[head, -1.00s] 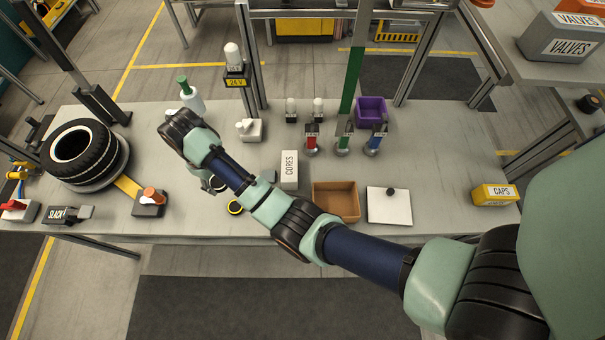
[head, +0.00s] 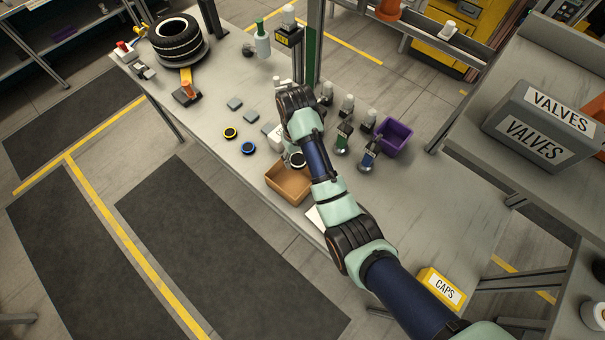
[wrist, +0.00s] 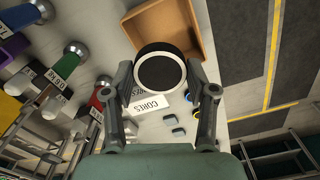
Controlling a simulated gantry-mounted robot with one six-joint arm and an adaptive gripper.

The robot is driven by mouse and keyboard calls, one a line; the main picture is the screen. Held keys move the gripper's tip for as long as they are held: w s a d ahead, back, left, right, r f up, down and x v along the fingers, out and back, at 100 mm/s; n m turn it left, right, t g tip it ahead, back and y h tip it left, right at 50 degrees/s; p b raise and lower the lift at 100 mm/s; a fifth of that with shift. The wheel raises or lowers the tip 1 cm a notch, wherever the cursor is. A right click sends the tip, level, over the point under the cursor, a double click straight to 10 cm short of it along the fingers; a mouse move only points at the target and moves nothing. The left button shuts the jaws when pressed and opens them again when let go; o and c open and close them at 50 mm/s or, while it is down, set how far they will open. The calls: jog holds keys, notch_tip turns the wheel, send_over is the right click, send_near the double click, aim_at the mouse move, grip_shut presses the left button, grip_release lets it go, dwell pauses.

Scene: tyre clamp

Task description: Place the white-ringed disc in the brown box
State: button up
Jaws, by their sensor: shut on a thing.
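My gripper (wrist: 161,76) is shut on the white-ringed disc (wrist: 160,72), a black disc with a white ring facing the wrist camera. The disc also shows in the head view (head: 296,160), small and partly hidden by my arm. The open brown box (head: 286,191) stands near the bench's front edge. In the head view the disc appears at the box's far edge. In the wrist view the brown box (wrist: 151,14) lies behind the disc, which overlaps its near corner. The box's visible interior looks empty. The exact height of the disc is unclear.
Yellow-ringed (head: 230,133) and blue-ringed (head: 248,148) discs lie left of the box. The white CORES block (wrist: 149,104) stands close by. Labelled stands and a purple bin (head: 394,138) are at the right. A white plate (head: 316,217) is partly hidden under my arm.

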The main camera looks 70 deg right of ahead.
jog(key=b, duration=0.7)
send_over(298, 188)
notch_tip(298, 188, down, 7)
notch_tip(298, 188, down, 8)
jog(key=shift+s+f, duration=0.1)
jog(key=shift+f, duration=0.15)
jog(key=shift+f+b, duration=0.65)
jog(key=shift+f, duration=1.55)
jog(key=shift+f, duration=0.15)
jog(key=o, duration=1.1)
jog(key=shift+o, duration=0.2)
